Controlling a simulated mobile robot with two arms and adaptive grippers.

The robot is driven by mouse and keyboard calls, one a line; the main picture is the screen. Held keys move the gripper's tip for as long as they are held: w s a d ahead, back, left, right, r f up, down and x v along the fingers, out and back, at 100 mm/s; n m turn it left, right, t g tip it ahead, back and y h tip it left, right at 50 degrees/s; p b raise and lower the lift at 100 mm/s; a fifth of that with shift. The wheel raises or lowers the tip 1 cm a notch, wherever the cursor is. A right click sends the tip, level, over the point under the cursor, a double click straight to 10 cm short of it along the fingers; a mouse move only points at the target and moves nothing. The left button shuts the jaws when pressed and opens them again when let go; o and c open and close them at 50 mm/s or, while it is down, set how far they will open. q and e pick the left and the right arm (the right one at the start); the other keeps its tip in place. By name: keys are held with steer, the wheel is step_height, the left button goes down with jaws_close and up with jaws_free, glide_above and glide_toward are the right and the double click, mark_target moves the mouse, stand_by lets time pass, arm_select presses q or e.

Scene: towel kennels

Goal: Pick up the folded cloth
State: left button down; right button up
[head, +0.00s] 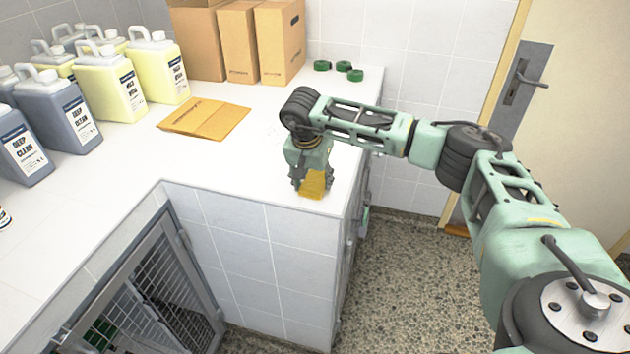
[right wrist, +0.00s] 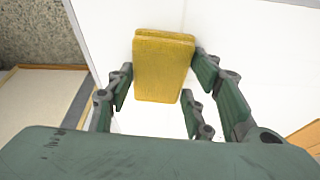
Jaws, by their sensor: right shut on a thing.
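The folded cloth (head: 313,185) is a small yellow-ochre block at the front right corner of the white counter. My right gripper (head: 312,182) comes down over it from above, with its fingers at the cloth's sides. In the right wrist view the cloth (right wrist: 163,66) shows as a thick yellow rectangle between the fingers of my right gripper (right wrist: 158,88). The gripper is shut on the cloth. Whether the cloth touches the counter top cannot be told. My left gripper is not in view.
Several jugs (head: 110,82) of yellow and blue-grey liquid stand at the left. Cardboard boxes (head: 238,42) stand at the back, and a flat brown cardboard piece (head: 205,119) lies mid-counter. Green rolls (head: 343,67) lie behind my arm. A barred kennel door (head: 150,290) is below the counter.

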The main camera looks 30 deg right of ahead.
mark_target(318, 177)
steer(key=shift+s+d+f, duration=0.1)
steer(key=shift+s+f, duration=0.1)
steer(key=shift+r+p, duration=0.25)
steer(key=shift+p, duration=0.05)
step_height(318, 177, up, 4)
steer(key=b, duration=0.2)
steer(key=shift+w+d+f+b, duration=0.15)
steer(key=shift+f+b, duration=0.1)
steer(key=shift+b, duration=0.05)
steer(key=s+d+r+b, duration=0.3)
steer(key=s+d+r, duration=0.4)
steer(key=d, duration=0.2)
steer(key=shift+r+b, duration=0.3)
steer(key=shift+s, duration=0.1)
